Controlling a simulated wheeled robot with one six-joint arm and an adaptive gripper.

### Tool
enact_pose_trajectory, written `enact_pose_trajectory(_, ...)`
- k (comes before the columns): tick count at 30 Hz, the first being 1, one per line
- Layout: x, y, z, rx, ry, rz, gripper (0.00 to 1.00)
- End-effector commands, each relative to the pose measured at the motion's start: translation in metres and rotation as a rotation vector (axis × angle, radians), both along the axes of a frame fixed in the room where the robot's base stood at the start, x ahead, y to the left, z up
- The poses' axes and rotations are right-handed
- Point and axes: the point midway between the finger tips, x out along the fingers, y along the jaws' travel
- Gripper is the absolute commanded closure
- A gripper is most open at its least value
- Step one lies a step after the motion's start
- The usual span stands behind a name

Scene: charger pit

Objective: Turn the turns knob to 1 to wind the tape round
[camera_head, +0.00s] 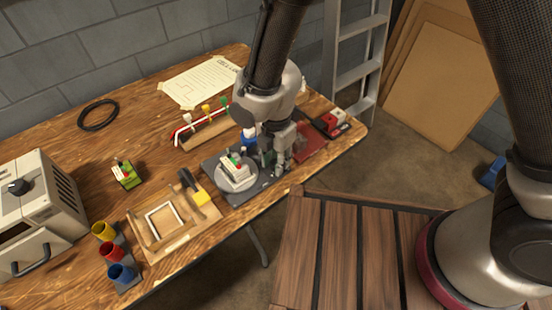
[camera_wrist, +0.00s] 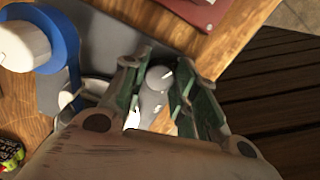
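The winder has a dark grey base (camera_head: 243,196) near the table's front edge, with a round grey turntable (camera_head: 238,184) carrying a pale block with cells (camera_head: 235,168). A blue tape roll (camera_head: 248,139) with a white core stands behind it. In the wrist view the roll (camera_wrist: 67,38) has a blue strip running down to the turntable's edge. The turns knob (camera_wrist: 158,79) is grey with a white mark. My gripper (camera_wrist: 161,68) is over the right end of the winder, one green-padded finger each side of the knob. The fingers look apart, with a narrow gap; contact is unclear.
A wooden tray (camera_head: 150,245) lies left of the winder. Red, yellow and blue cups (camera_head: 112,252) and a beige machine (camera_head: 40,205) stand farther left. A dark red mat (camera_head: 311,141) and a red-and-black item (camera_head: 329,121) lie right. A slatted wooden surface (camera_head: 345,245) is in front.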

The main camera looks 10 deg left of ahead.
Motion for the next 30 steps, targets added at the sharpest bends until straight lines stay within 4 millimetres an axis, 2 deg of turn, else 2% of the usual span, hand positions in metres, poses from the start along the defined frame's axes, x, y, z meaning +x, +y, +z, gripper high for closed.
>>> enact_pose_trajectory(8,0.0001,0.0000,0.0002,0.000,0.000,-0.015,0.95)
enact_pose_trajectory(14,0.0001,0.0000,0.0001,0.000,0.000,-0.088,0.95)
enact_pose_trajectory(30,-0.0002,-0.0006,0.0001,0.000,0.000,-0.555,0.95)
